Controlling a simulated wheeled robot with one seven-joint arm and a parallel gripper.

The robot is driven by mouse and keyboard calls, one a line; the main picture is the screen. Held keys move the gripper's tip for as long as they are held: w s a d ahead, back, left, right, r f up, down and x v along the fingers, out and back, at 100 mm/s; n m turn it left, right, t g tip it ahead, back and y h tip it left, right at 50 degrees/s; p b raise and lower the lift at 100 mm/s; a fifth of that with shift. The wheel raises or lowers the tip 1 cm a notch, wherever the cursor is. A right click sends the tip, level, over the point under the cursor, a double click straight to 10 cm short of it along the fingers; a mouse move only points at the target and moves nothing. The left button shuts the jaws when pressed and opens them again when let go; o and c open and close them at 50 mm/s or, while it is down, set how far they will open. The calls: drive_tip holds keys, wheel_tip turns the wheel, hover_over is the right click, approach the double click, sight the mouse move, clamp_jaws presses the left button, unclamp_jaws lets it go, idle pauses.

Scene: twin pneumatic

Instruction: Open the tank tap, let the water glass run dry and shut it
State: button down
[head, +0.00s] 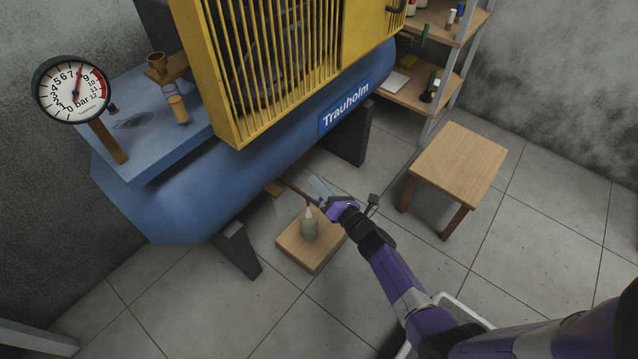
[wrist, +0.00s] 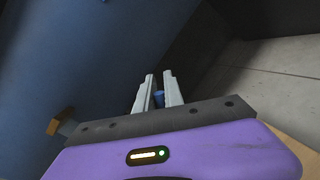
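The blue tank (head: 190,190) lies on dark feet. Under its belly a small brown block (head: 273,188) shows, with a faint, see-through piece (head: 280,207) below it that may be the water glass; its water level is too small to tell. A grey bottle with a pale cone top (head: 309,228) stands on a low wooden stand beneath. My gripper (head: 320,186) reaches in under the tank, right of the block and above the bottle. In the wrist view its fingers (wrist: 159,84) stand close together, with a small blue piece (wrist: 158,98) showing between them. I cannot tell whether they grip it.
The low wooden stand (head: 293,257) rests on the floor. A tank foot (head: 238,251) is to its left, another foot (head: 347,145) behind. A pressure gauge (head: 72,90) on the tank reads about 8 bar. A wooden stool (head: 460,160) stands right; open floor is in front.

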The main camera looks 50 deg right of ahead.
idle(0.4)
drive_tip(key=shift+d+f+m+g+y+p, duration=0.3)
drive_tip(key=shift+f+m+p, duration=0.35)
drive_tip(key=shift+m, duration=0.8)
drive_tip(key=shift+d+f+m+g+y+p, duration=0.15)
drive_tip(key=shift+f+m+g+y+p, duration=0.45)
drive_tip(key=shift+m, duration=0.8)
drive_tip(key=shift+d+f+m+g+p, duration=0.15)
drive_tip(key=shift+f+m+p, duration=0.3)
drive_tip(key=shift+f+m, duration=0.7)
drive_tip(key=shift+r+m, duration=0.2)
drive_tip(key=shift+m, duration=0.2)
drive_tip(key=c, duration=1.5)
unclamp_jaws()
drive_tip(key=shift+o, duration=0.2)
